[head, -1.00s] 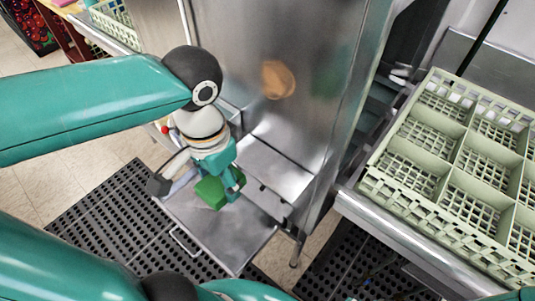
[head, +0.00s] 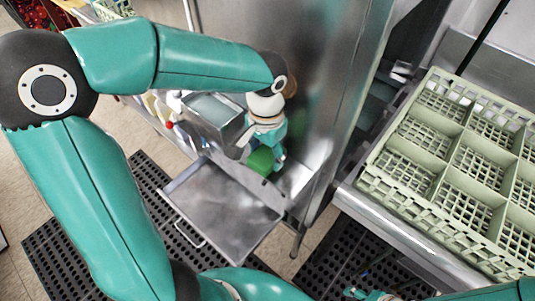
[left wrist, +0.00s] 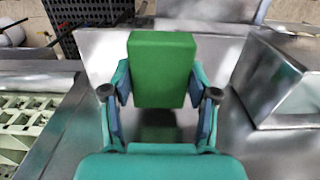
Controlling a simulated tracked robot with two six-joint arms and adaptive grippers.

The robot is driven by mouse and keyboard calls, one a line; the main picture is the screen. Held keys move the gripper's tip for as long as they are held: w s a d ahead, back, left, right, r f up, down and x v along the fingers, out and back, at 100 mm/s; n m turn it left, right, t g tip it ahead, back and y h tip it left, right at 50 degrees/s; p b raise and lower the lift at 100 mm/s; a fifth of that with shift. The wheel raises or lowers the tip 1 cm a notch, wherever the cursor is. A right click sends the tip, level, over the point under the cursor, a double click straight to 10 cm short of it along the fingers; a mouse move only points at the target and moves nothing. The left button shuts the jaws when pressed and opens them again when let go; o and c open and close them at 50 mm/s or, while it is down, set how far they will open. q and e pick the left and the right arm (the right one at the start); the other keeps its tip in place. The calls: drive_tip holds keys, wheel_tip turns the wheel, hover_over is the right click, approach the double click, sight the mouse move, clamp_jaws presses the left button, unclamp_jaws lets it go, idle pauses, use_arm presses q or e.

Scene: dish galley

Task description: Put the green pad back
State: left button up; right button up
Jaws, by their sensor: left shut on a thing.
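The green pad (head: 261,160) is a block held by my left gripper (head: 268,150), in front of the tall steel cabinet. In the left wrist view the pad (left wrist: 162,70) stands between the two fingers of the left gripper (left wrist: 160,88), which are shut on its sides. The pad is over a steel surface, with a dark reflection below it. I cannot tell whether it touches that surface. Small teal parts at the bottom edge of the head view may belong to my right gripper (head: 368,294); its fingers are not clear.
An open steel box (head: 215,112) is just left of the left gripper. A flat steel tray (head: 222,208) with a handle juts out over black floor mats (head: 48,245). A steel cabinet (head: 325,65) rises behind. A pale green dish rack (head: 405,205) sits on the right counter.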

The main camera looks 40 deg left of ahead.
sight(267, 153)
use_arm(q)
drive_tip(key=shift+w+f+p, duration=0.2)
drive_tip(key=shift+f+p, duration=0.1)
drive_tip(key=shift+f, duration=0.55)
drive_tip(key=shift+f, duration=0.15)
drive_tip(key=o, duration=1.2)
wheel_tip(267, 153, up, 12)
drive_tip(key=shift+r, duration=0.2)
